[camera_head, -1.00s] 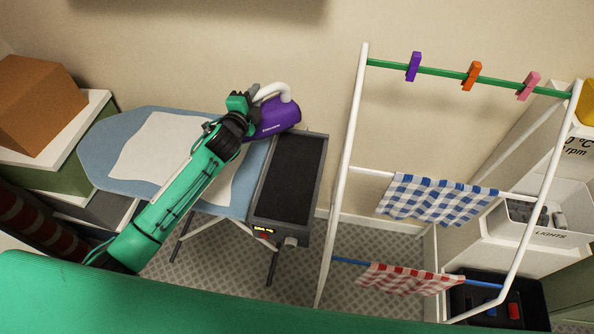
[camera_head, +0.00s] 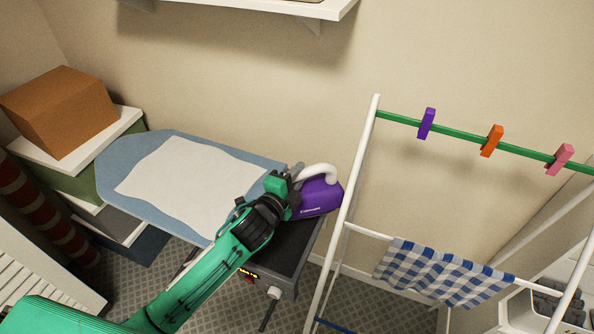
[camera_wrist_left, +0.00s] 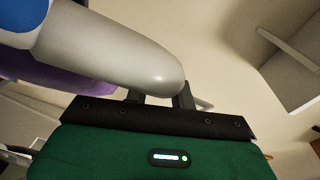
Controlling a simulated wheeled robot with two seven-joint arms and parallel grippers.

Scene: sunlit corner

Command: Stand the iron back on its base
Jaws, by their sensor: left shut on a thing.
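The purple iron (camera_head: 318,198) with its white handle (camera_head: 318,171) is in the head view, over the far right part of its base. The base is a dark flat rest (camera_head: 291,240) in a grey frame at the board's right end. My left gripper (camera_head: 289,187) is shut on the iron by its handle. In the left wrist view the pale handle (camera_wrist_left: 125,55) fills the upper left, against the fingers (camera_wrist_left: 160,97). I cannot tell whether the iron touches the base; my arm hides part of it. My right gripper is out of view.
The blue ironing board (camera_head: 120,165) carries a white cloth (camera_head: 185,178). A white drying rack (camera_head: 343,225) with pegs and a checked cloth (camera_head: 440,272) stands close right of the iron. A brown box (camera_head: 60,110) sits on a stack at left. A wall shelf (camera_head: 260,8) hangs above.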

